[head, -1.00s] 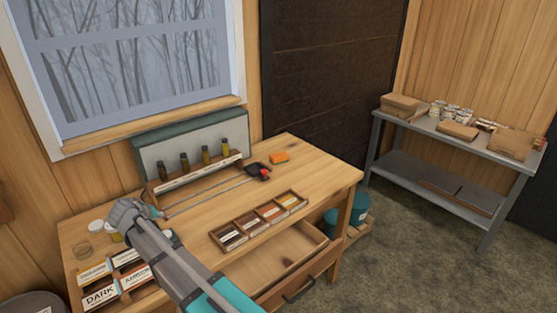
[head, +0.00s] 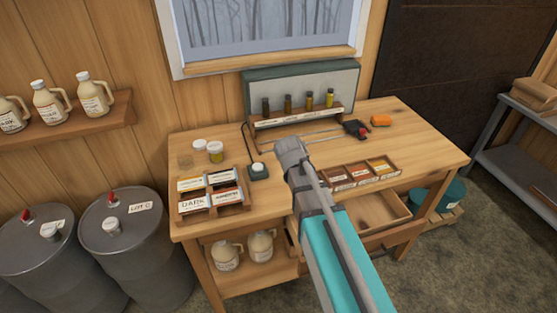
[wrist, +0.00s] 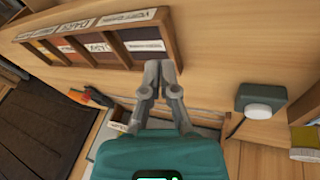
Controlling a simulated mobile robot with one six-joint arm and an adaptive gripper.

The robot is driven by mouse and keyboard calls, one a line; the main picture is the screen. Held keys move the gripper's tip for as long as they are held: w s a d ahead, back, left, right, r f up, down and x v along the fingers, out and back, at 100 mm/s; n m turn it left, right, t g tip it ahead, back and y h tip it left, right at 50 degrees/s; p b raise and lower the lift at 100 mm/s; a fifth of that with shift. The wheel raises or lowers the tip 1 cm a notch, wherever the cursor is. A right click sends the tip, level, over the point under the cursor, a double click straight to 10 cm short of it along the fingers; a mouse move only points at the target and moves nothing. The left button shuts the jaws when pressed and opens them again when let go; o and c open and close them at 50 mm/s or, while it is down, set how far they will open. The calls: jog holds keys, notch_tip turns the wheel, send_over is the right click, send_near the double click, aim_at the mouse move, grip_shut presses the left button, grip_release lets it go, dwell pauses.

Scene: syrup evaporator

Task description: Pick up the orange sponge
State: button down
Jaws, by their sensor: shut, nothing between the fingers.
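A small orange patch that looks like the sponge (wrist: 77,96) shows at the left of the wrist view. My gripper (wrist: 160,66) is shut and empty in the wrist view, its tips near a label tray. In the head view my arm reaches over the middle of the table, left of the sponge, and the fingers are hidden.
A divided tray (head: 362,174) stands near the front edge above an open drawer (head: 380,212). A bottle rack (head: 297,117) stands at the back. Labelled boxes (head: 210,198) and jars sit at left. The tabletop around the sponge's right side is clear.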

jog(key=s+d+g+y, duration=0.1)
jog(key=s+d, duration=0.2)
jog(key=s, duration=0.3)
jog(key=s+d+f+g+y, duration=0.1)
jog(key=s+d+g+y, duration=0.1)
jog(key=s+d, duration=0.2)
jog(key=s, duration=0.3)
jog(key=shift+s+f+m, duration=0.2)
jog(key=shift+s+m, duration=0.1)
jog(key=shift+m, duration=0.1)
